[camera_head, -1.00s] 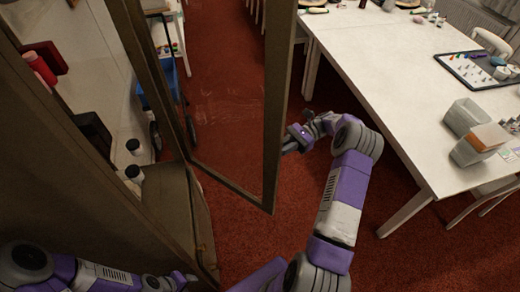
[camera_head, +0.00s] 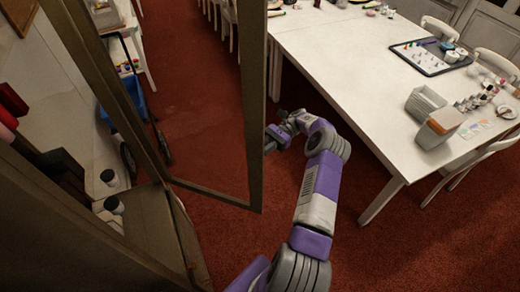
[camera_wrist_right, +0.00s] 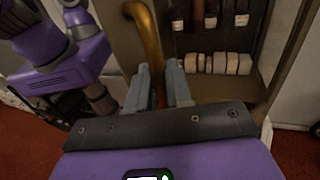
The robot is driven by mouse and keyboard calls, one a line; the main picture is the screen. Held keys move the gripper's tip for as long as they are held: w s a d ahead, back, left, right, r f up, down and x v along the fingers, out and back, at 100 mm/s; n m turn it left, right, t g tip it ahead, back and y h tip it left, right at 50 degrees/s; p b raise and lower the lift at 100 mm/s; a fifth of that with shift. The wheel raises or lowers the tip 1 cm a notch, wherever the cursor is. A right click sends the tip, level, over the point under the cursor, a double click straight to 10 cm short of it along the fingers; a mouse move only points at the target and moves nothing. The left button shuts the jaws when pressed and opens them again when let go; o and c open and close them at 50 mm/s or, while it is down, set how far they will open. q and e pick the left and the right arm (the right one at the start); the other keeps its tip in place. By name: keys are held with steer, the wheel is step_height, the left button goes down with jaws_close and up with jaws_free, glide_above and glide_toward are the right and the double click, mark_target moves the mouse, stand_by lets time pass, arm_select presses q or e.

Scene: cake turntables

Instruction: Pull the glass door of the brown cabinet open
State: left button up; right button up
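The brown cabinet (camera_head: 60,215) fills the lower left of the head view. Its glass door (camera_head: 252,120) stands swung out from the body, with red floor showing through the pane. My right gripper (camera_head: 277,135) is at the door's free edge, on its outer side. In the right wrist view the brass handle (camera_wrist_right: 148,35) passes between the fingers of my right gripper (camera_wrist_right: 159,85), which look closed around it; the contact itself is partly hidden. My left gripper is not in view.
A white table (camera_head: 330,60) with a grey bin (camera_head: 425,103) and a dark tray (camera_head: 432,57) stands right of the door. Red carpet (camera_head: 240,250) is clear below the door. Bottles (camera_wrist_right: 209,15) stand on a shelf in the wrist view.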

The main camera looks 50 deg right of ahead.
steer(key=shift+o, duration=0.9)
